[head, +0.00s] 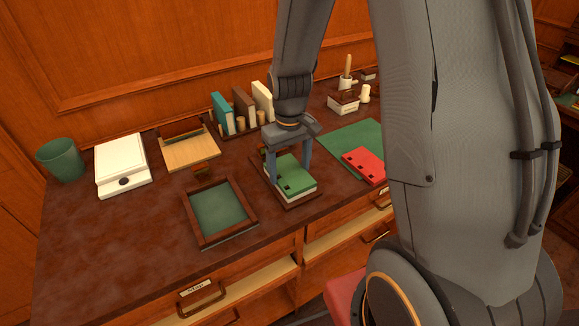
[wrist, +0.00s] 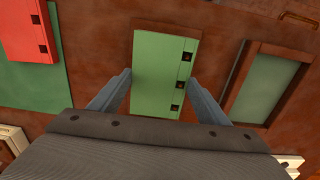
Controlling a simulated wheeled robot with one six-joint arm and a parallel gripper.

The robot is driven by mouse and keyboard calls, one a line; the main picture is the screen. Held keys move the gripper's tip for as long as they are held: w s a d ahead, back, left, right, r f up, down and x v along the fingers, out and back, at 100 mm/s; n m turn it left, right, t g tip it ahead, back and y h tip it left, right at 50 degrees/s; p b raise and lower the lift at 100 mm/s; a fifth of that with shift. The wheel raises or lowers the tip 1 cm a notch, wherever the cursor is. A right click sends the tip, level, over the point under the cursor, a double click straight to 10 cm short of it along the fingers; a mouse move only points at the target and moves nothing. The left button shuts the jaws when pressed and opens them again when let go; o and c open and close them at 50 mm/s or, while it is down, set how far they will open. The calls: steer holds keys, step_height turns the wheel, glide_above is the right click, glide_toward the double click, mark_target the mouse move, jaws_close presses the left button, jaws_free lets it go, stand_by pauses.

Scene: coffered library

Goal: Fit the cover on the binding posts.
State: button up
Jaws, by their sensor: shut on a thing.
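A green cover (head: 295,171) with dark square holes along one edge is between the two fingers of my gripper (head: 289,166), which is shut on it. The cover lies flat over a stack of white pages (head: 303,194) on a brown wooden base (head: 301,205). I cannot tell whether it touches the pages. In the wrist view the green cover (wrist: 162,72) spans the gap between the fingers of my gripper (wrist: 158,92), with its holes along the right side. The binding posts are not clearly visible, so I cannot tell whether they sit in the holes.
A red cover (head: 364,165) lies on a green mat (head: 345,139) to the right. A wooden tray (head: 190,228) with a green lining is to the left. A white scale-like box (head: 122,164), a green cup (head: 61,159) and upright books (head: 243,107) stand farther back.

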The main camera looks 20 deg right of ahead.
steer(key=o, duration=1.2)
steer(key=shift+r, duration=0.1)
steer(key=shift+r+p, duration=2.4)
steer(key=shift+r, duration=0.5)
steer(key=s+b, duration=0.2)
steer(key=s, duration=0.1)
steer(key=s+r+m+t+b, duration=0.1)
steer(key=s+b, duration=0.1)
steer(key=s, duration=0.2)
steer(key=s+r+m+b, duration=0.1)
steer(key=s+b, duration=0.1)
steer(key=s, duration=0.2)
